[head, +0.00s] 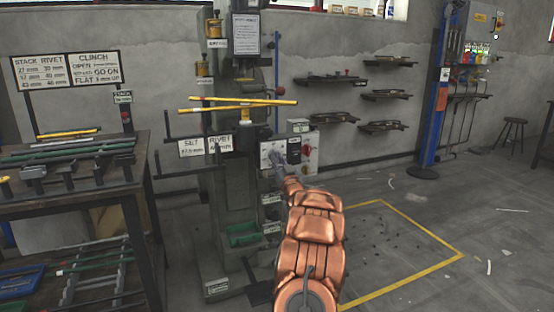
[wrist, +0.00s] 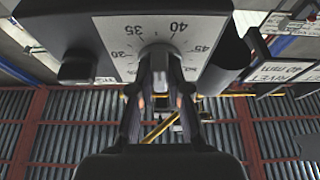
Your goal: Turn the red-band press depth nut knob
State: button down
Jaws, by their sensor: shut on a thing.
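The press (head: 238,200) stands in the middle of the head view. A white dial plate (head: 266,152) is on its front; in the wrist view the dial plate (wrist: 120,40) carries printed numbers around 30 to 45. The depth nut knob (wrist: 158,55) is at the centre of that dial, partly hidden by my fingers. My gripper (wrist: 160,88) is shut on the knob, one finger on each side; in the head view my gripper (head: 279,161) reaches the dial plate. I cannot make out a clear red band on the press.
A dark block (wrist: 76,68) juts out beside the dial in the wrist view. A workbench (head: 75,175) is at left; floor at right is mostly open.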

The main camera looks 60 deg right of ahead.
dwell(0.4)
jog(key=c, duration=1.1)
grip_release()
jog(key=shift+y, duration=0.3)
jog(key=shift+v, duration=6)
jog(key=shift+f, duration=0.1)
